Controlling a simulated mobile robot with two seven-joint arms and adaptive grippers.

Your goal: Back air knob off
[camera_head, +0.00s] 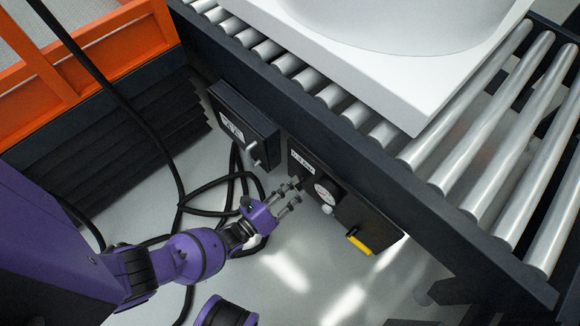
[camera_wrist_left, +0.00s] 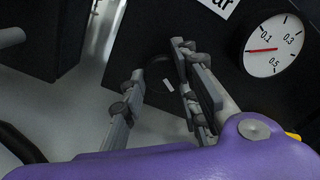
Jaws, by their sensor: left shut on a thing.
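The air knob (camera_wrist_left: 161,70) is small and black, with a white mark, on a black panel box under the conveyor. My left gripper (camera_head: 292,190) reaches the front of that box in the head view, left of the round gauge (camera_head: 325,193). In the left wrist view the two grey fingers (camera_wrist_left: 160,88) stand on either side of the knob, shut on it; the fingers partly hide it. The gauge (camera_wrist_left: 275,46) has a red needle pointing left, on the low side of its scale. My right gripper is out of view.
A yellow handle (camera_head: 359,243) sticks out at the panel's lower right. Another black box (camera_head: 240,122) with a metal lever is on the left. Black hoses (camera_head: 205,210) loop on the floor. A white tank (camera_head: 400,70) rests on the rollers. An orange frame (camera_head: 90,55) stands at left.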

